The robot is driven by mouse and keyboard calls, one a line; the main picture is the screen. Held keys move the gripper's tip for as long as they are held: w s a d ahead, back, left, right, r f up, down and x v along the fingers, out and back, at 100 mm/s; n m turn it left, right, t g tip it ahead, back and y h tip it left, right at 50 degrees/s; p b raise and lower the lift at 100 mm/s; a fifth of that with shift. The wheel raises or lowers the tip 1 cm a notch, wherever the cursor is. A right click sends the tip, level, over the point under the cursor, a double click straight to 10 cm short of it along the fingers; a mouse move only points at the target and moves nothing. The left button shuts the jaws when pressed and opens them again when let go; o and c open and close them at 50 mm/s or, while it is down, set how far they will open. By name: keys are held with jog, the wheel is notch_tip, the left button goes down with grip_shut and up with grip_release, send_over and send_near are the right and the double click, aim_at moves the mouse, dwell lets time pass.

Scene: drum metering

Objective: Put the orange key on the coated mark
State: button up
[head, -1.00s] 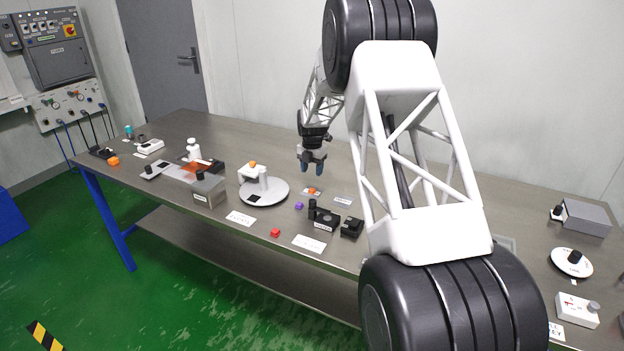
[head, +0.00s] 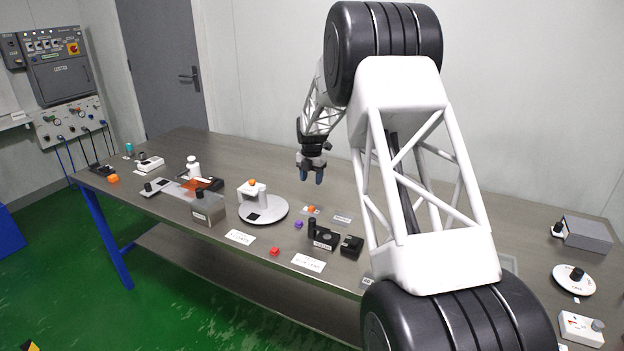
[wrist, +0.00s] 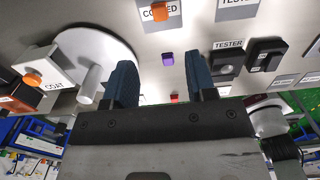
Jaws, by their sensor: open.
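An orange key (head: 311,209) sits on a small pale mark on the table; in the wrist view the orange key (wrist: 161,11) covers part of the lettering on the coated mark (wrist: 176,7). My gripper (head: 312,178) hangs above the table behind that key, apart from it. In the wrist view my gripper (wrist: 161,78) has its two blue fingers wide apart with nothing between them. A second orange piece (head: 252,182) rests on top of the white coat stand (head: 268,213), also seen in the wrist view (wrist: 32,80).
A purple piece (head: 298,225) and a red piece (head: 275,251) lie nearer the front edge. The black tester (head: 323,238) stands to their right. Another orange piece (head: 113,178) lies at the far left. The table behind the coated mark is clear.

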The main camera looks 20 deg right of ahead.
jog(key=s+a+r+m, duration=0.35)
jog(key=s+r, duration=0.25)
jog(key=s, duration=0.3)
jog(key=s+a+r+m+t, duration=0.1)
jog(key=s+a+r+m, duration=0.2)
jog(key=s+r+m, duration=0.5)
jog(key=s+a+r+m, duration=0.25)
jog(key=s+r, duration=0.25)
jog(key=s, duration=0.6)
jog(key=s+a+f+m, duration=0.1)
jog(key=s+m, duration=0.5)
jog(key=s, duration=1.1)
jog(key=s+a+f+m+t, duration=0.1)
jog(key=s+a+m, duration=0.3)
jog(key=s, duration=1.2)
jog(key=shift+s+a+m+t, duration=0.2)
jog(key=shift+s+m+t, duration=0.15)
jog(key=shift+m, duration=1.25)
